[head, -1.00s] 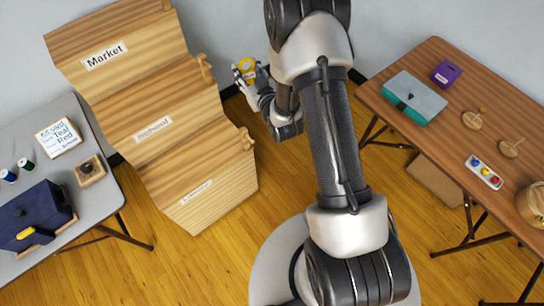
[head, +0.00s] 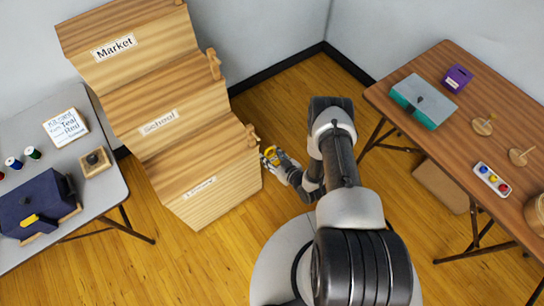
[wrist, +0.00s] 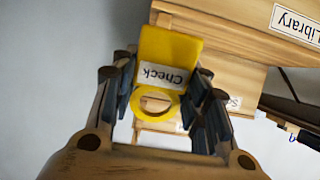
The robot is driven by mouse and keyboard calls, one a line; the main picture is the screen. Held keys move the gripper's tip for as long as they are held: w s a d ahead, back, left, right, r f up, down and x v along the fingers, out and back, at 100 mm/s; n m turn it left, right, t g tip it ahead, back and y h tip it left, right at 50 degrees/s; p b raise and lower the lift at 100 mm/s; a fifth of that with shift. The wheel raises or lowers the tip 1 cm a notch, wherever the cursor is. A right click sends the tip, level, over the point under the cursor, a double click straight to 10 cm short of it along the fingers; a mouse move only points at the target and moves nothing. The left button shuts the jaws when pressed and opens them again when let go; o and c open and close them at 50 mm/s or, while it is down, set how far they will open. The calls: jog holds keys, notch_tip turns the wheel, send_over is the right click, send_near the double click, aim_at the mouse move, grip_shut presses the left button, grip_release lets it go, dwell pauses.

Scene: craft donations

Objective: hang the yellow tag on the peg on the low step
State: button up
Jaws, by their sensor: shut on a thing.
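The yellow tag (wrist: 171,48) has a flat plate with a white label reading "Check", upside down in the wrist view, and a ring (wrist: 155,101) below it. My gripper (wrist: 163,84) is shut on the tag, with one finger at each side. In the head view the tag (head: 271,153) and my gripper (head: 277,162) are just right of the low step (head: 215,174), close to its wooden peg (head: 252,134). Pale wood shows behind and below the ring in the wrist view. I cannot tell whether the ring touches the peg.
The stepped wooden stand also has a School step (head: 158,122) and a Market step (head: 114,47); another peg (head: 214,64) stands above. A "Library" label (wrist: 297,24) shows in the wrist view. A grey table (head: 105,190) is left, a brown table (head: 455,130) right.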

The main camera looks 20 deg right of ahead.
jog(key=b, duration=0.3)
send_near(253, 137)
jog(key=shift+x, duration=2.25)
jog(key=shift+b+x, duration=0.8)
jog(key=shift+b, duration=0.1)
jog(key=shift+a, duration=0.1)
jog(key=o, duration=0.8)
jog(key=shift+o, duration=0.2)
